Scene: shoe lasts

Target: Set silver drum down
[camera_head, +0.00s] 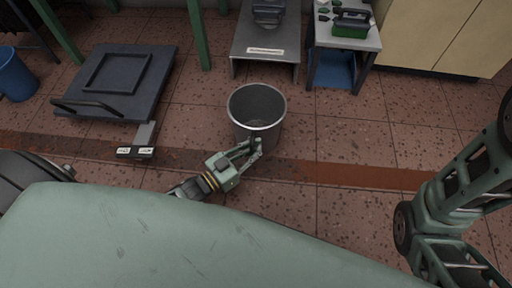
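The silver drum (257,105) is an open-topped, dark-walled bucket with a bright rim, upright in the middle of the head view. It looks empty. My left gripper (256,143) reaches it from the lower left. Its fingers close together at the drum's near side, below the rim, and look shut on it. The exact contact is small and partly hidden, and I cannot tell whether the drum's base touches the floor. My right arm shows at the right edge, but its gripper is out of view.
A grey bench (250,67) and a small table (372,42) stand behind the drum. Cream cabinets (440,35) are at the back right. Tiled floor (365,145) is free right of the drum.

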